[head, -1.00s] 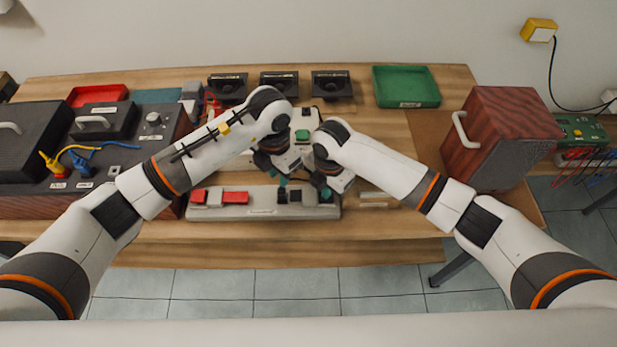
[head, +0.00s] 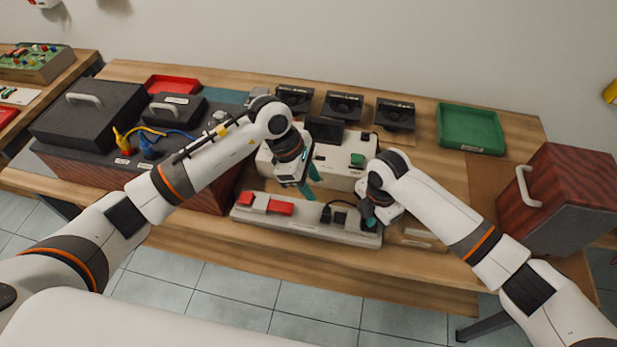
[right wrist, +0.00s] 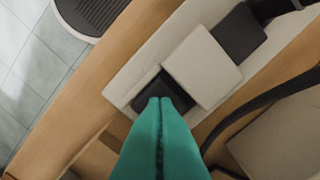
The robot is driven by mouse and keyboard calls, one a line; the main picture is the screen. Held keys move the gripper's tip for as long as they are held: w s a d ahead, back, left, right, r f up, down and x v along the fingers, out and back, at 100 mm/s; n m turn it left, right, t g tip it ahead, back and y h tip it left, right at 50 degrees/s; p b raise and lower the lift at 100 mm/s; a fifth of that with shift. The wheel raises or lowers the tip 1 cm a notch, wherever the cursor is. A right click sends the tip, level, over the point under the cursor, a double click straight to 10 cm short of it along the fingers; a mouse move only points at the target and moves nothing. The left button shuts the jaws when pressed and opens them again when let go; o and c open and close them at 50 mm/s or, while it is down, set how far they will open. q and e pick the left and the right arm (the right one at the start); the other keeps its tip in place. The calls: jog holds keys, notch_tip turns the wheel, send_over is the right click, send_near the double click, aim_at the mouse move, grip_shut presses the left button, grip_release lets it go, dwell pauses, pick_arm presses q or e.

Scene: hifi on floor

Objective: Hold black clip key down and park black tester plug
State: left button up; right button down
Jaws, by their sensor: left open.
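The pale clip bar (head: 305,230) lies along the table's front, with red keys (head: 267,205) on its left part and black parts on its right. My right gripper (head: 371,222) is at the bar's right end. In the right wrist view its teal fingers (right wrist: 160,103) are together, tips on the black clip key (right wrist: 163,88); how far the key is pressed is unclear. A black block (right wrist: 238,34) with a dark cable piece sits beyond a pale block; it may be the black tester plug. My left gripper (head: 311,181) is open and empty above the bar, behind its middle.
A white device with a green button (head: 357,160) stands behind the bar. Several black holders (head: 343,106) and a green tray (head: 471,129) are farther back. A wooden box (head: 560,200) is at right, a dark console (head: 100,165) at left.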

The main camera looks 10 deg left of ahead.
aim_at(326, 209)
pick_arm(q)
jog(key=x, duration=1)
jog(key=shift+d+f, duration=0.1)
jog(key=shift+f, duration=0.3)
pick_arm(e)
jog(key=shift+s+f, duration=0.1)
pick_arm(q)
grip_shut()
jog(key=shift+r, duration=0.65)
dwell(0.6)
jog(key=shift+r, duration=1.65)
